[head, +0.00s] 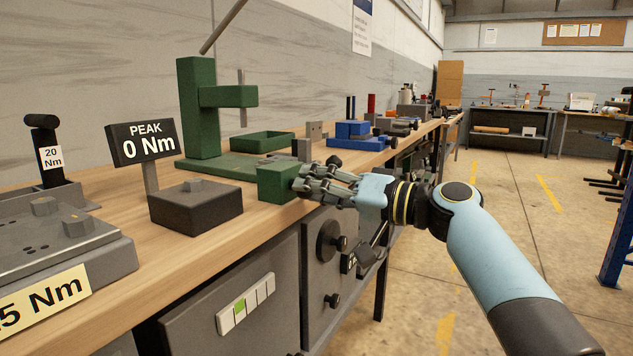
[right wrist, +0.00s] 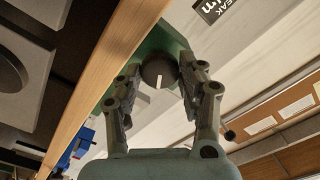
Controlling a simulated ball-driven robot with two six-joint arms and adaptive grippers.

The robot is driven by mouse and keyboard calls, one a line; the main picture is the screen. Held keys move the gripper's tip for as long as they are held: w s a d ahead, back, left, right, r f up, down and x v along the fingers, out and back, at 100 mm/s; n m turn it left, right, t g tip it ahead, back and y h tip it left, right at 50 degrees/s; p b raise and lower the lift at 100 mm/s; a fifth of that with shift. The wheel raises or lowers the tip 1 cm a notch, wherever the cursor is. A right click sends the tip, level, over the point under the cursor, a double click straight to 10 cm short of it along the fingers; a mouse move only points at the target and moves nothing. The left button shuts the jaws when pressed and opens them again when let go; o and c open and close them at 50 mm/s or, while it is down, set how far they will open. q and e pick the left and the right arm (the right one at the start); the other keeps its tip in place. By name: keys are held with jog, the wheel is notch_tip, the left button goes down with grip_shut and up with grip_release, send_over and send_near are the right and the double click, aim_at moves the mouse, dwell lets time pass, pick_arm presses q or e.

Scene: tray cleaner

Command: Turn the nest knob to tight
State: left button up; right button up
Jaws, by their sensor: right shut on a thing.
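A green block (head: 276,182) sits at the front edge of the wooden bench. In the right wrist view a round dark knob (right wrist: 158,71) with a white pointer line stands out from the green surface (right wrist: 121,73); the line points toward the bottom of that picture. My right gripper (head: 303,184) reaches the block's right-hand face from the aisle side. Its fingers lie on both sides of the knob and are shut on it. In the head view the fingers hide the knob. I cannot read any tight marking. My left gripper is not in view.
A green press stand (head: 203,110) and green tray (head: 262,142) are behind the block. A sign (head: 141,144) reads PEAK 0 Nm. A grey box (head: 195,206) stands left of the block. Drawer fronts with a round handle (head: 330,241) are below. The aisle at right is clear.

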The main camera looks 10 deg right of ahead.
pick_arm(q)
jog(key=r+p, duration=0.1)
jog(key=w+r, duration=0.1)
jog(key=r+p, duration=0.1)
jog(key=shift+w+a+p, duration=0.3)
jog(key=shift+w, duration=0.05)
pick_arm(e)
jog(key=m, duration=0.5)
jog(key=shift+m, duration=0.4)
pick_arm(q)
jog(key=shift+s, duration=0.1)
pick_arm(e)
jog(key=o, duration=1.2)
jog(key=shift+d, duration=0.1)
